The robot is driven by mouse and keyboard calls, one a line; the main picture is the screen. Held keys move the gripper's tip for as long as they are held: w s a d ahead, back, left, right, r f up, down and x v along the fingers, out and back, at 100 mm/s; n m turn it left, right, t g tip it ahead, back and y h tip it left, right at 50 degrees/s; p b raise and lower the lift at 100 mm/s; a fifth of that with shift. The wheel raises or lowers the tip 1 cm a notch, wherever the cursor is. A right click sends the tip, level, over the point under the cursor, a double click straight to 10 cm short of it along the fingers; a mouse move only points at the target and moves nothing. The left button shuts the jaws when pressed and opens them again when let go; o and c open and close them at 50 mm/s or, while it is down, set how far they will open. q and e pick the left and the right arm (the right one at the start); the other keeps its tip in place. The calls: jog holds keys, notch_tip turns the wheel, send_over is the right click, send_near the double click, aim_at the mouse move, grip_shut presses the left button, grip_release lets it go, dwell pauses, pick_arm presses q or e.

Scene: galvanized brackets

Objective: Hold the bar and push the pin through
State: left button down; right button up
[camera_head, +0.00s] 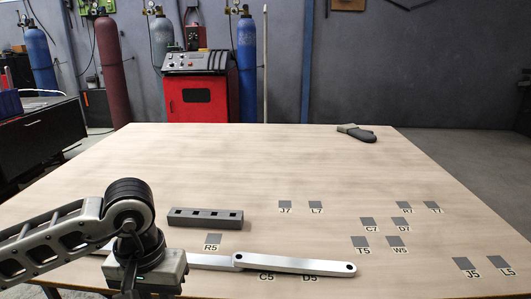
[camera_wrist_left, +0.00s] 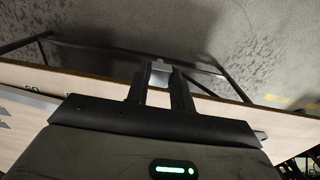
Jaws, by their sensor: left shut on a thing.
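A silver bar (camera_head: 300,266) lies along the table's near side, with a dark hole at its right end. Its left end overlaps a second, thinner silver bar (camera_head: 212,262) that runs left behind my left gripper. My left gripper (camera_head: 140,290) hangs by the near edge; its fingertips are hidden in the head view. In the left wrist view my left gripper (camera_wrist_left: 159,82) is shut on a small light grey piece (camera_wrist_left: 159,72); I cannot tell whether it is the pin or part of a bar. No separate loose pin shows. My right gripper is in neither view.
A dark grey block (camera_head: 205,217) with several square holes lies behind the bars. Grey labelled squares mark the tabletop (camera_head: 270,160). A dark grey object (camera_head: 356,132) lies at the far right. The table's middle is clear.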

pick_arm(q)
jog(key=w+d+r, duration=0.3)
jog(key=w+d, duration=0.2)
jog(key=w, duration=0.3)
jog(key=w+d+r, duration=0.2)
jog(key=w+d, duration=0.4)
jog(key=w, duration=0.3)
jog(key=shift+f, duration=2.15)
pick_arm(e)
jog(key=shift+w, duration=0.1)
